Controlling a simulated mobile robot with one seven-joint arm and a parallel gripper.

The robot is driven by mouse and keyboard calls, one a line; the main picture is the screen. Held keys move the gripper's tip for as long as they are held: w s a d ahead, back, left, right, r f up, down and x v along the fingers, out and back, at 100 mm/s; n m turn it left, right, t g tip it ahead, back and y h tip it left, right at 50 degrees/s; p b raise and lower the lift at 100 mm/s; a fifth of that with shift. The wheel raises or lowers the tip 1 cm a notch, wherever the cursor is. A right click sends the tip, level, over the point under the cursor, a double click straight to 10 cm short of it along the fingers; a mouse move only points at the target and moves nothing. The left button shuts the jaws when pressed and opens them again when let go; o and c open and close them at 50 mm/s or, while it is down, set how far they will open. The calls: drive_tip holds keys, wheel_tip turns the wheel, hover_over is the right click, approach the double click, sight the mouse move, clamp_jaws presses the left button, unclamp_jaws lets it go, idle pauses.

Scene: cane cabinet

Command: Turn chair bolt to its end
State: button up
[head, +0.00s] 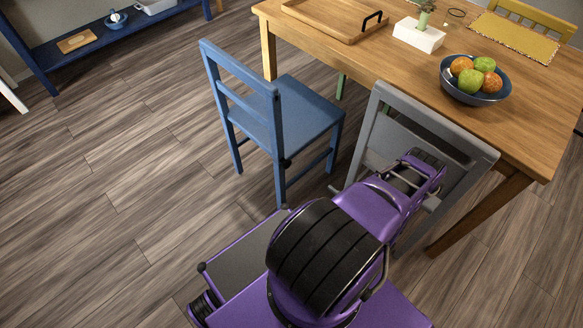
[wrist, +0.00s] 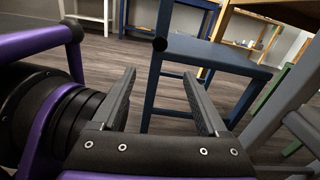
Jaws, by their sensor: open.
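A blue chair (head: 262,110) stands upright left of the table, and its leg and seat edge fill the upper middle of the wrist view (wrist: 215,58). A small dark round bolt head (wrist: 160,44) shows where the leg meets the seat; in the head view a dark spot (head: 286,163) appears at that joint. My gripper (wrist: 160,75) is open and empty, its two fingers pointing toward the chair. In the wrist view the bolt appears above and between the fingertips, apart from them. In the head view my arm mostly hides the gripper.
A grey chair (head: 441,128) stands close beside my arm and at the right of the wrist view (wrist: 285,115). The wooden table (head: 395,66) holds a fruit bowl (head: 503,91) and a tray (head: 320,22). The floor (head: 120,150) left of the blue chair is clear.

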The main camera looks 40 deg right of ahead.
sight(289, 165)
drive_tip(key=w, duration=0.5)
drive_tip(key=w+a, duration=0.1)
drive_tip(key=w, duration=1.1)
drive_tip(key=shift+w+a, duration=0.15)
drive_tip(key=shift+w, duration=0.05)
drive_tip(key=shift+c, duration=0.3)
clamp_jaws()
